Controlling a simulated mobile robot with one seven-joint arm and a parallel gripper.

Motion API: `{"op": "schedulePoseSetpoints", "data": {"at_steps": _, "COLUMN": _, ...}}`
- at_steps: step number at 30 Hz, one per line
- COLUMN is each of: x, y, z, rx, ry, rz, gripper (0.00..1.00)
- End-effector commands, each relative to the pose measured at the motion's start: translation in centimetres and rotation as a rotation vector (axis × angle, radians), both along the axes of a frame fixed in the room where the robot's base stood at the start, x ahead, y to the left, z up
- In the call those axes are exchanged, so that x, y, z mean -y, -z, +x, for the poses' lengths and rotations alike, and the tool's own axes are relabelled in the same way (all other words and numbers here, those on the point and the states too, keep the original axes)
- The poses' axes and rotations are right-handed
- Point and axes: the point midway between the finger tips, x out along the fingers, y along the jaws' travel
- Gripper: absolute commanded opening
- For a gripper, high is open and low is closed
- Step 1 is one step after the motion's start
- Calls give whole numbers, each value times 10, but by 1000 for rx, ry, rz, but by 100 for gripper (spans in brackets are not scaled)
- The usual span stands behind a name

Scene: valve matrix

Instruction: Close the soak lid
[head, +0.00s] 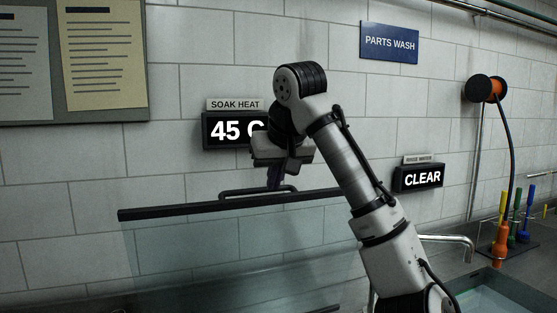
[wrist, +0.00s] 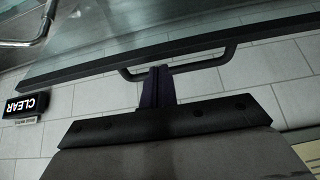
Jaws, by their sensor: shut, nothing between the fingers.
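The soak lid (head: 230,250) is a clear panel with a dark bar (head: 160,213) along its raised edge and a dark handle on it. It stands tilted up in the head view. The handle (wrist: 205,65) and the bar (wrist: 100,65) also show in the wrist view. My gripper (head: 275,186) is at the handle, with its fingers pointing down in the head view. In the wrist view the fingers (wrist: 158,78) are together and reach the handle's outer rail. Nothing shows between them. Whether they touch the handle I cannot tell.
A "SOAK HEAT" display (head: 226,130) reads 45 C on the wall behind my gripper. A "CLEAR" display (head: 419,178) is to the right. A faucet (head: 455,240), a sink (head: 490,295) and several coloured brushes (head: 503,235) stand at the right.

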Motion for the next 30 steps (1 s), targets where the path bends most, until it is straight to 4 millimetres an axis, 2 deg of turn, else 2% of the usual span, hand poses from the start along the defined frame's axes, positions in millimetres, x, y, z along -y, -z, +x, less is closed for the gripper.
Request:
{"op": "schedulePoseSetpoints", "data": {"at_steps": 4, "x": -5, "y": 15, "z": 9, "rx": -2, "ry": -3, "rz": 2, "gripper": 0}}
{"op": "schedulePoseSetpoints", "data": {"at_steps": 9, "x": -7, "y": 23, "z": 14, "rx": 1, "ry": -1, "rz": 1, "gripper": 0}}
{"op": "schedulePoseSetpoints", "data": {"at_steps": 30, "x": -5, "y": 30, "z": 18, "rx": 38, "ry": -1, "rz": 16, "gripper": 0}}
